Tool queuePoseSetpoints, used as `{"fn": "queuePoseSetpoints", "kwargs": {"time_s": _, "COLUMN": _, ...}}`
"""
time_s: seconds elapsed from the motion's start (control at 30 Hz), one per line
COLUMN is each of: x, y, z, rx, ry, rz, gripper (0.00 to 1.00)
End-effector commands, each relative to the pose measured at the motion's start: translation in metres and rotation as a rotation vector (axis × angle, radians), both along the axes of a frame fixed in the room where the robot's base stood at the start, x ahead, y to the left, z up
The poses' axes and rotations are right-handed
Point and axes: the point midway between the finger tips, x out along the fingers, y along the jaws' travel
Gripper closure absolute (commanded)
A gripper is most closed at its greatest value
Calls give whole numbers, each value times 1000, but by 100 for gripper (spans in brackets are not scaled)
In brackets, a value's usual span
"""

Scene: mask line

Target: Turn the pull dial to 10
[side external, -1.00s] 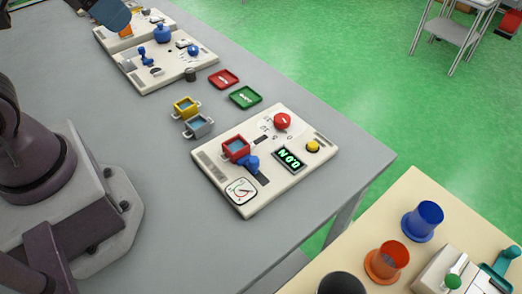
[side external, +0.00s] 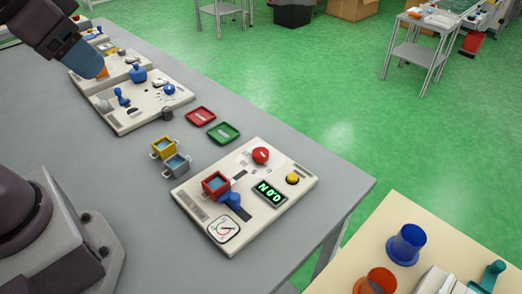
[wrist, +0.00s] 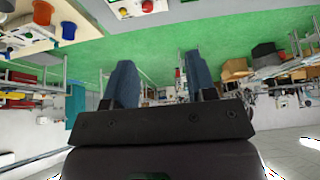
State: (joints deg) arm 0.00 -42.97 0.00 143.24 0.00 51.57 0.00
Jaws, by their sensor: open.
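The near white panel (side external: 190,212) holds a red round knob (side external: 260,155), a yellow button (side external: 292,178), a lit green display (side external: 270,192), a blue knob (side external: 232,199) and a white gauge face (side external: 223,230). The second panel (side external: 135,124) holds a blue knob (side external: 138,74) and a smaller blue-and-white dial (side external: 169,90). I cannot tell which of these is the pull dial, and no dial numbers are readable. My gripper (wrist: 162,82) is open and empty in the wrist view, its two blue fingers apart. In the side view its end is at upper left, over the farther panels.
Red (side external: 201,116) and green (side external: 223,133) trays and yellow (side external: 164,148) and grey-blue (side external: 177,165) bins lie between the panels. A red bin (side external: 216,184) sits on the near panel. A cream table with a blue cup (side external: 406,245) stands at lower right.

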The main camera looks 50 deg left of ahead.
Motion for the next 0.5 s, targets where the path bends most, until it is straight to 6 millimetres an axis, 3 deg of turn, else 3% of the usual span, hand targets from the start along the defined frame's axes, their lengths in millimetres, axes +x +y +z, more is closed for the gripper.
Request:
{"fn": "queuePoseSetpoints", "kwargs": {"time_s": 0.03, "x": 0, "y": 0, "z": 0, "rx": 0, "ry": 0, "rz": -2, "gripper": 37}}
{"fn": "queuePoseSetpoints", "kwargs": {"time_s": 0.07, "x": 0, "y": -1, "z": -1, "rx": 0, "ry": 7, "rz": -6, "gripper": 31}}
{"fn": "queuePoseSetpoints", "kwargs": {"time_s": 0.27, "x": 16, "y": -7, "z": -24, "rx": -4, "ry": 145, "rz": -31, "gripper": 31}}
{"fn": "queuePoseSetpoints", "kwargs": {"time_s": 0.5, "x": 80, "y": -19, "z": -52, "rx": -43, "ry": 334, "rz": 23, "gripper": 31}}
